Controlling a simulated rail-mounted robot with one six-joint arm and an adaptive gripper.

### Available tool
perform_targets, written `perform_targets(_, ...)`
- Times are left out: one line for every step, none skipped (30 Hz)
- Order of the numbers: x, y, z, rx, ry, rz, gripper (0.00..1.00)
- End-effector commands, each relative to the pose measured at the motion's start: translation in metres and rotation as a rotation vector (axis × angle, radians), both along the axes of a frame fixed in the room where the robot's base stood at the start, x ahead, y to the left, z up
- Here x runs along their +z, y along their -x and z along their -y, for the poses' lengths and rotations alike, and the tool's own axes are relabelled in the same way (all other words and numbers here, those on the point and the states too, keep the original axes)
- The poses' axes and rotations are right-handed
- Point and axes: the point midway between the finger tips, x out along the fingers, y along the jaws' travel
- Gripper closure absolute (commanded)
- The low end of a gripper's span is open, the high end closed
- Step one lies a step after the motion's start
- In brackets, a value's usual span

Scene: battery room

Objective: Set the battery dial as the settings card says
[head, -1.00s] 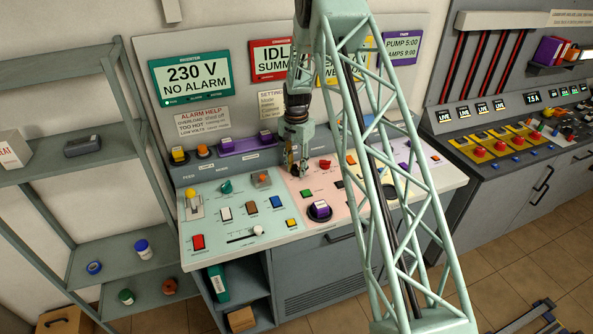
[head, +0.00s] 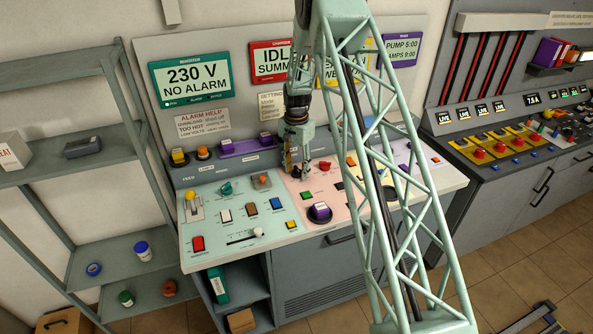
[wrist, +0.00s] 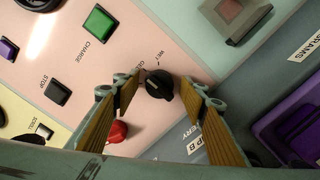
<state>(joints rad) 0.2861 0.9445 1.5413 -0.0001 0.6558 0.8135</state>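The black battery dial (wrist: 160,84) sits on the pink panel in the wrist view, with WET and GEL printed beside it. Its exact pointer setting is too small to read. My gripper (wrist: 163,112) is open, with one finger on each side of the dial in the picture; contact cannot be told. In the head view my gripper (head: 297,168) is low over the far left part of the pink panel and hides the dial. The settings card (head: 270,106) on the back wall is partly hidden by my arm, and its lines are not readable.
A red knob (wrist: 117,131) is close to the left finger, and a green CHARGE button (wrist: 97,23) lies farther off. A purple button block (wrist: 300,130) stands at the right. The teal panel (head: 225,238) carries several switches.

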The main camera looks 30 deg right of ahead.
Motion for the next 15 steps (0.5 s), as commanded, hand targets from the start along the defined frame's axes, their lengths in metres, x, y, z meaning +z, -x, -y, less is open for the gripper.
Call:
perform_targets(0.002, 0.0, 0.0, 0.0, 0.0, 0.0, 0.61)
perform_targets(0.004, 0.0, 0.0, 0.0, 0.0, 0.001, 0.61)
perform_targets(0.006, 0.0, 0.0, 0.0, 0.0, 0.001, 0.61)
perform_targets(0.008, 0.0, 0.0, 0.0, 0.0, 0.001, 0.61)
perform_targets(0.01, 0.0, 0.0, 0.0, 0.0, 0.001, 0.61)
perform_targets(0.014, 0.0, 0.0, 0.0, 0.0, 0.001, 0.61)
perform_targets(0.017, -0.001, 0.0, 0.0, 0.0, 0.001, 0.61)
perform_targets(0.02, -0.001, 0.0, 0.0, 0.0, 0.001, 0.61)
perform_targets(0.024, -0.001, 0.0, 0.0, 0.0, 0.002, 0.61)
perform_targets(0.028, -0.001, 0.0, 0.0, 0.001, 0.003, 0.61)
perform_targets(0.032, -0.001, 0.0, 0.0, 0.001, 0.003, 0.61)
perform_targets(0.037, -0.001, 0.0, 0.0, 0.0, 0.001, 0.61)
perform_targets(0.041, -0.001, 0.0, 0.0, 0.0, 0.001, 0.61)
perform_targets(0.046, -0.001, 0.0, 0.0, 0.0, 0.002, 0.61)
perform_targets(0.052, -0.001, 0.0, 0.0, 0.001, 0.003, 0.61)
